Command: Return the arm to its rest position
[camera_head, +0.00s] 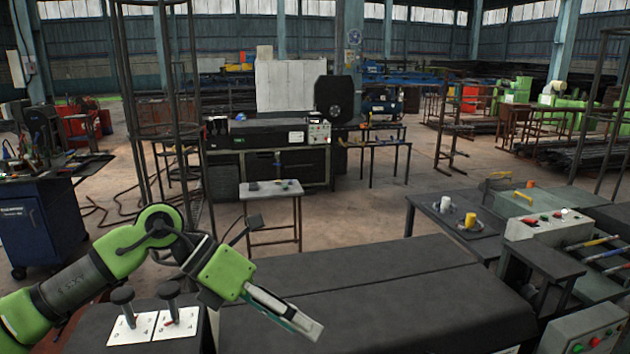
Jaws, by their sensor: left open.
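My left arm, green and dark grey, comes in from the lower left and bends at a green joint. My left gripper (288,312) is at its end, low in the picture, left of centre. It points down and to the right, over the dark flat top (370,290) in front of me. The gripper is open, and nothing shows between its fingers. I cannot tell how far above the top it is. My right arm and gripper are not in view.
Two black-knobbed levers on white plates (132,327) stand just left of the gripper. A small table (271,189) stands beyond it. A bench with yellow and white cylinders (470,220) and a control box (548,226) are at the right. A machine (268,136) stands behind, with open floor around.

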